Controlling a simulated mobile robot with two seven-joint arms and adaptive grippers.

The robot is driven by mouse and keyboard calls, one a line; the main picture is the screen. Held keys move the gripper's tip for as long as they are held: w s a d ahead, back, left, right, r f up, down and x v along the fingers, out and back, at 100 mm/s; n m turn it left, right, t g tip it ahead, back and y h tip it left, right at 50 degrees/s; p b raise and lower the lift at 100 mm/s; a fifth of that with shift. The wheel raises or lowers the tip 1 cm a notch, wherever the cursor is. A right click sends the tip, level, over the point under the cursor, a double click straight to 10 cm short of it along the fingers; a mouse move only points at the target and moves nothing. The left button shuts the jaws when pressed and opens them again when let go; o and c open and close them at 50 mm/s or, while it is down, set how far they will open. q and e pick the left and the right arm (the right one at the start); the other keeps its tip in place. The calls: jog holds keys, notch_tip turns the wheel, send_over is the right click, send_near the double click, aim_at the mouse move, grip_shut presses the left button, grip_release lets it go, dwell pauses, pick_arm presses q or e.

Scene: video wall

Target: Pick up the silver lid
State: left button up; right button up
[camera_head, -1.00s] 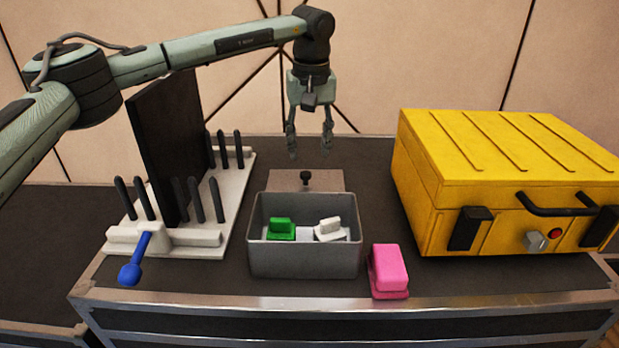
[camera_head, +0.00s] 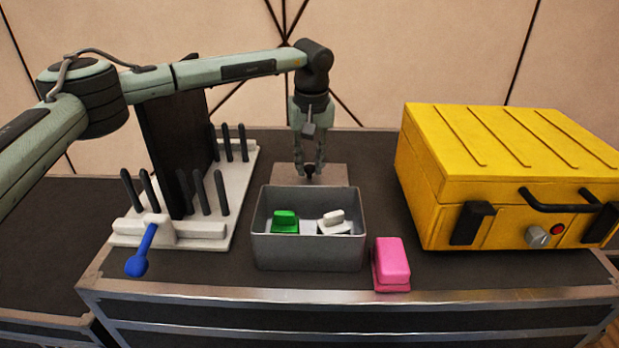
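The silver lid (camera_head: 335,176) is a flat, brownish-grey plate with a small dark knob in its middle. It lies on the dark table just behind the grey box. My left gripper (camera_head: 309,174) points straight down over the lid, with its fingertips at the knob, one on each side. The fingers look close around the knob, but whether they press on it cannot be made out. The knob is partly hidden by the fingers. My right gripper does not show.
The open grey box (camera_head: 308,252) holds a green block (camera_head: 285,222) and a white block (camera_head: 334,223). A pink block (camera_head: 391,264) lies right of it. A yellow case (camera_head: 510,170) stands at the right. A white rack with dark pegs (camera_head: 240,185) and a blue-handled lever (camera_head: 141,258) stands left.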

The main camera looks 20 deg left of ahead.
pick_arm(q)
grip_shut()
jog(key=shift+r, duration=0.15)
